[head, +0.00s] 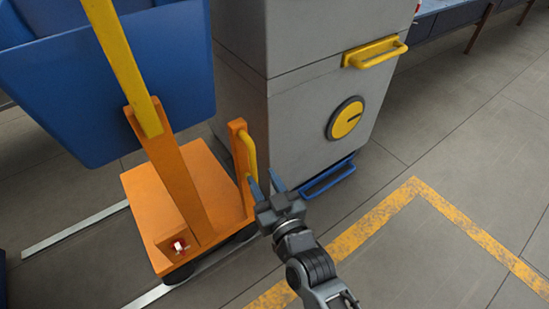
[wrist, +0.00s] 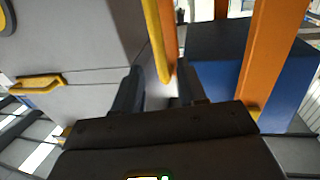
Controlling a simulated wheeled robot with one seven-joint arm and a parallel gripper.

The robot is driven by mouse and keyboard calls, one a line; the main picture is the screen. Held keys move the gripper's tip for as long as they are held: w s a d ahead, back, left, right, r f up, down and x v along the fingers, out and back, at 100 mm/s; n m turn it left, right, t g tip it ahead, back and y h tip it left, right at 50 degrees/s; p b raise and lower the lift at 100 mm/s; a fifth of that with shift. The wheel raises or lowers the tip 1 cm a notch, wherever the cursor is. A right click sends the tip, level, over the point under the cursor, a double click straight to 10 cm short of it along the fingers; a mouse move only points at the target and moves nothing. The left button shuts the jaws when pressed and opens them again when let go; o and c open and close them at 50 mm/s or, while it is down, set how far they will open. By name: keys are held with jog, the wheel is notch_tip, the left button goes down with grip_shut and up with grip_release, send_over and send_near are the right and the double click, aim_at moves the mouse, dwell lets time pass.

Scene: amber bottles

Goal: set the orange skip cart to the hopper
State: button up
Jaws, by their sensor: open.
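The orange skip cart (head: 147,196) stands on the floor at the left of the head view, with an orange upright, a yellow bar and a blue skip (head: 130,95) above it. A short orange post at its right side carries a yellow handle (head: 249,155). My gripper (head: 264,181) is open just right of this handle's lower end. In the wrist view the yellow handle (wrist: 156,42) appears between the two open fingers (wrist: 158,82); contact cannot be told. I cannot tell for certain which thing is the hopper.
A grey cabinet (head: 300,110) stands right beside the cart, with a yellow handle (head: 375,52), a round yellow dial (head: 345,118) and a low blue handle (head: 328,179). Pale rails (head: 75,230) run under the cart. Yellow floor lines (head: 470,232) mark open floor at right.

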aim_at(253, 162)
jog(key=x, duration=0.7)
jog(key=shift+w+r, duration=0.1)
jog(key=shift+w, duration=0.15)
grip_shut()
jog(key=shift+a, duration=0.1)
